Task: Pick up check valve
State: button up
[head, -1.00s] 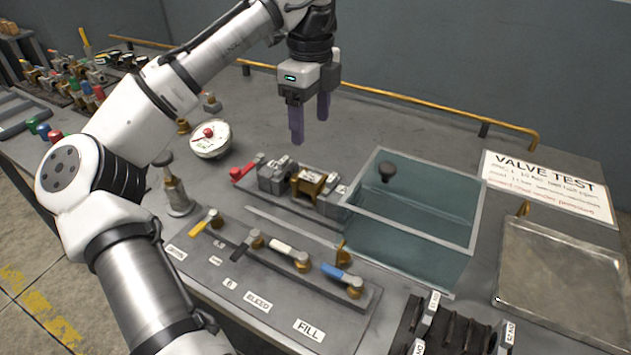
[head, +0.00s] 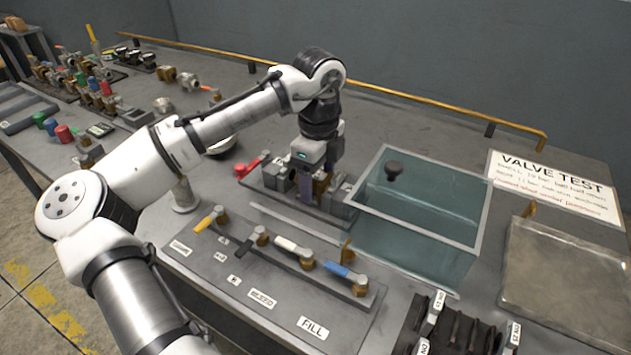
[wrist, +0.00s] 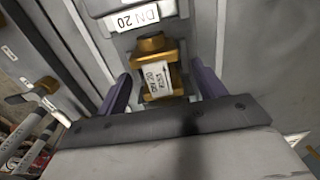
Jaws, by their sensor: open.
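The check valve (wrist: 152,82) is a brass body with a white label, seated in the clamp fixture on the bench. In the head view the valve (head: 322,187) is mostly hidden behind my gripper. My gripper (head: 316,192) points down over the fixture, its purple fingers lowered to the valve. In the wrist view my gripper (wrist: 158,88) is open, with one finger on each side of the brass body. A gap shows on both sides, so the fingers do not appear to grip it.
Grey clamp blocks (head: 343,203) and a red-handled lever (head: 250,167) sit beside the valve. A glass water tank (head: 415,240) stands close on the right. Several coloured valve levers (head: 294,248) line the front panel.

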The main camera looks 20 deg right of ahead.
jog(key=c, duration=1.3)
jog(key=shift+c, duration=0.2)
jog(key=shift+r, duration=0.1)
